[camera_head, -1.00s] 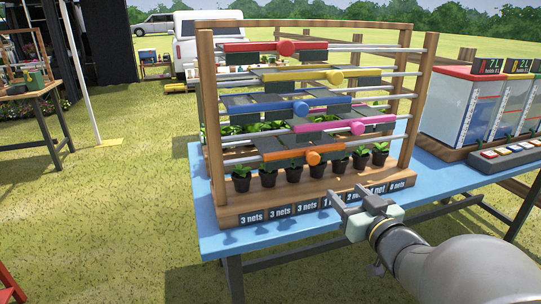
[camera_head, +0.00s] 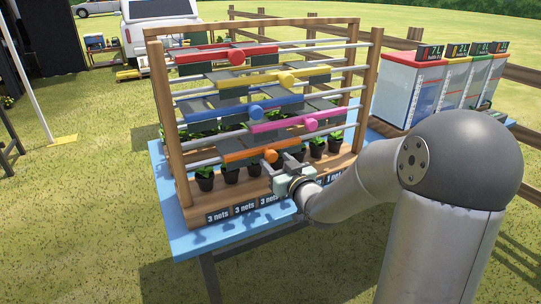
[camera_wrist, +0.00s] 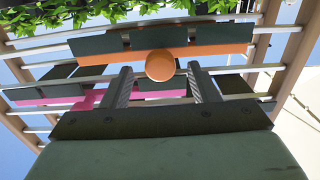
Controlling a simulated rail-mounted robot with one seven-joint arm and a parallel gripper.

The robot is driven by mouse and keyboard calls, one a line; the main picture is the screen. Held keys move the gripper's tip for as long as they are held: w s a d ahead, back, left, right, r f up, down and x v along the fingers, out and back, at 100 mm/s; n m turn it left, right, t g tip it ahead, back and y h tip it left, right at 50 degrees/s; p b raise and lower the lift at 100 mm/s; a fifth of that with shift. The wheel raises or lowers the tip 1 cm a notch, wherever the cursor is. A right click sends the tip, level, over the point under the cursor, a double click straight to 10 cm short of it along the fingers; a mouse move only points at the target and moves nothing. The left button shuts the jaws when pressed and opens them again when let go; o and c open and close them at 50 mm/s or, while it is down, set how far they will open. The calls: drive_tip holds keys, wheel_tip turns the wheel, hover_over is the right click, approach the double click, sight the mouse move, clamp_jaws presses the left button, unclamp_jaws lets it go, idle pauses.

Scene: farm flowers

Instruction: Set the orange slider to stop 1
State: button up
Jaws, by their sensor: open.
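The orange slider (camera_head: 250,157) is a bar on the lowest rail of the wooden rack, with a round orange knob (camera_head: 271,155) near its right end. In the wrist view the orange slider (camera_wrist: 215,50) crosses the upper middle and the knob (camera_wrist: 160,66) faces me. My gripper (camera_head: 284,166) is open and close in front of the knob. In the wrist view my gripper's fingertips (camera_wrist: 160,68) lie on either side of the knob, with a gap on both sides. I cannot tell how far they reach around it. Stop numbers are not readable.
Red (camera_head: 236,56), yellow (camera_head: 286,79), blue (camera_head: 257,113) and pink (camera_head: 311,124) sliders sit on rails above. Potted seedlings (camera_head: 204,178) stand below. Labels (camera_head: 217,216) line the front of the base. A blue table (camera_head: 172,240) carries the rack; a coloured cabinet (camera_head: 400,85) stands right.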

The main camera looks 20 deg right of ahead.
sight(273, 158)
drive_tip(key=shift+x, duration=1.9)
